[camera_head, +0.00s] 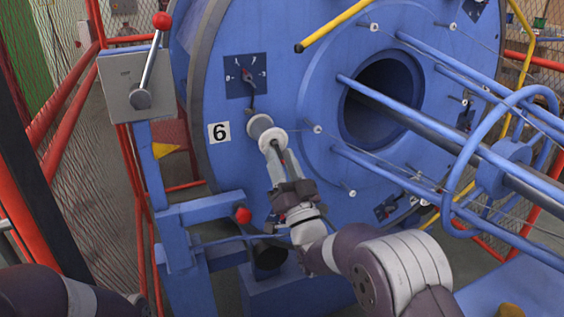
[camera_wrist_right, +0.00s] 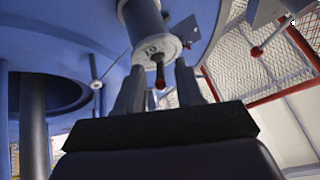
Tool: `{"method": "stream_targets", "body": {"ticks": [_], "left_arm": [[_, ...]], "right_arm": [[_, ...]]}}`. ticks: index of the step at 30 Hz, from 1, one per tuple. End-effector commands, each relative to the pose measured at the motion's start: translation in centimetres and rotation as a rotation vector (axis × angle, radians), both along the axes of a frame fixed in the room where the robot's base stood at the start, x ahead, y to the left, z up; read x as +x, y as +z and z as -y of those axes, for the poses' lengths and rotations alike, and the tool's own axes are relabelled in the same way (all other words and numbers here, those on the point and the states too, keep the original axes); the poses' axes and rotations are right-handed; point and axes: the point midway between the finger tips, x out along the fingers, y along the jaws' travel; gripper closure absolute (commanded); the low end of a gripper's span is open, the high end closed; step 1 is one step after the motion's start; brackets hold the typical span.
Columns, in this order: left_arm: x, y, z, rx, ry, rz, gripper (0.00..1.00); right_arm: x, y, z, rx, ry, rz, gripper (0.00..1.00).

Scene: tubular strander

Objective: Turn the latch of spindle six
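The label 6 (camera_head: 219,133) is on the blue disc, left of a white-flanged spindle (camera_head: 266,134). In the right wrist view the spindle (camera_wrist_right: 150,35) is just beyond my fingers. My right gripper (camera_head: 277,160) reaches up to this end. In the right wrist view its fingers (camera_wrist_right: 158,90) stand apart on either side of the lever, with visible gaps; contact cannot be told. Only part of my left arm shows at lower left; its gripper is not visible.
A dark dial plate (camera_head: 246,76) is above the spindle. A grey box with a red-knobbed lever (camera_head: 149,66) stands at left. A blue bracket with a red knob (camera_head: 243,215) is below left. Blue rods (camera_head: 400,175) and a red mesh fence (camera_head: 75,85) bound the space.

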Motion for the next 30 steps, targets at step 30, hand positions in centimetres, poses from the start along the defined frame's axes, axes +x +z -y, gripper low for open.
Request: {"method": "stream_targets", "body": {"ticks": [30], "left_arm": [[0.0,0.3,0.0,0.000,0.000,0.000,0.57]], "right_arm": [[-9.9,-7.3,3.3,0.001,-0.001,0.000,0.63]]}}
